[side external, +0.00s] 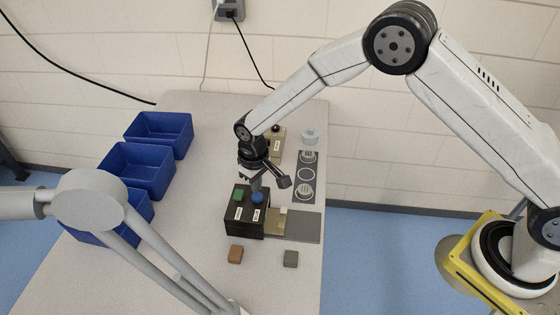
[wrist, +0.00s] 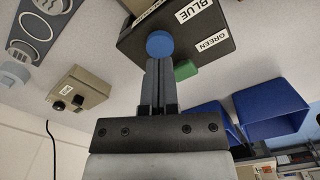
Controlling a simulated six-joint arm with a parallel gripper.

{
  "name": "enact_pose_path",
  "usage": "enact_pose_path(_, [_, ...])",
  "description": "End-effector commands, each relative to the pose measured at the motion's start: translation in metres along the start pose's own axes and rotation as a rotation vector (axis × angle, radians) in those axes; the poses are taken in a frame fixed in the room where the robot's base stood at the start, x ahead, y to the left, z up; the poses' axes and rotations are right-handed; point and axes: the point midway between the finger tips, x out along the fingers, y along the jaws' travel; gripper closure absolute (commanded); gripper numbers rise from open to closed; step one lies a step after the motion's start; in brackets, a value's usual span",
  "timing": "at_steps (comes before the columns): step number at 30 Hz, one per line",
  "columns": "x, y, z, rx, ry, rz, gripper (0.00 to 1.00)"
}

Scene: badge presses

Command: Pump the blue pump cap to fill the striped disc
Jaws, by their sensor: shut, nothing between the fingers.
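My gripper (side external: 256,187) is shut and empty, pointing down at the blue pump cap (side external: 257,197) on the black box (side external: 246,219). In the wrist view, the shut fingertips (wrist: 159,60) meet the outline of the blue cap (wrist: 159,43); I cannot tell whether they touch it or how far it is pressed. A green cap (side external: 238,193) stands beside it, left in the side view. The box carries labels reading BLUE (wrist: 194,10) and GREEN (wrist: 213,44). Striped discs (side external: 308,157) (side external: 305,190) appear on a dark strip (side external: 306,174) behind and right of the box.
A grey plate (side external: 305,228) adjoins the box on the right. A brown block (side external: 235,254) and a dark grey block (side external: 291,258) lie in front. A beige box with knobs (wrist: 80,93) and a pale blue round piece (side external: 309,136) stand behind. Blue bins (side external: 158,134) line the left.

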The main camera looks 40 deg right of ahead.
Motion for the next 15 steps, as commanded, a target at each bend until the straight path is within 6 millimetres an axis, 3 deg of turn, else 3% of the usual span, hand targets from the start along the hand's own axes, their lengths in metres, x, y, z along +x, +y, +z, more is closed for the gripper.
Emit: enact_pose_path(15, [0.0068,0.0000,0.0001,0.000,-0.001,0.000,1.00])
